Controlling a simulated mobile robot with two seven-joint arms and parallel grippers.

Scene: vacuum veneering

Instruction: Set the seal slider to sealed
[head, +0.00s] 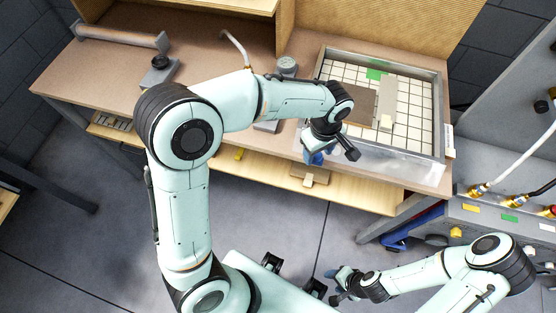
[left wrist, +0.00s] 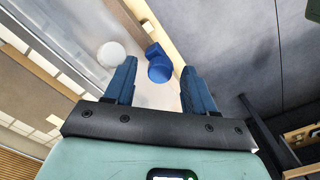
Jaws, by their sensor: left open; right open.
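A blue knob (left wrist: 158,68), likely the seal slider's handle, stands at the front edge of the clear-walled tray frame (head: 380,160). A round white knob (left wrist: 111,54) sits to its left in the left wrist view. My left gripper (head: 316,157) is at the tray's front wall, its fingers open. In the left wrist view the blue knob shows between the fingertips; I cannot tell whether they touch it. My arm hides the slider's surroundings in the head view. My right gripper (head: 340,284) is open and empty, low over the floor.
A white tiled grid with a brown panel (head: 360,103) and a grey block (head: 388,93) lies in the tray. A roller (head: 120,36) and small devices stand on the bench's left. A hose panel (head: 505,190) stands at right. Open floor lies in front.

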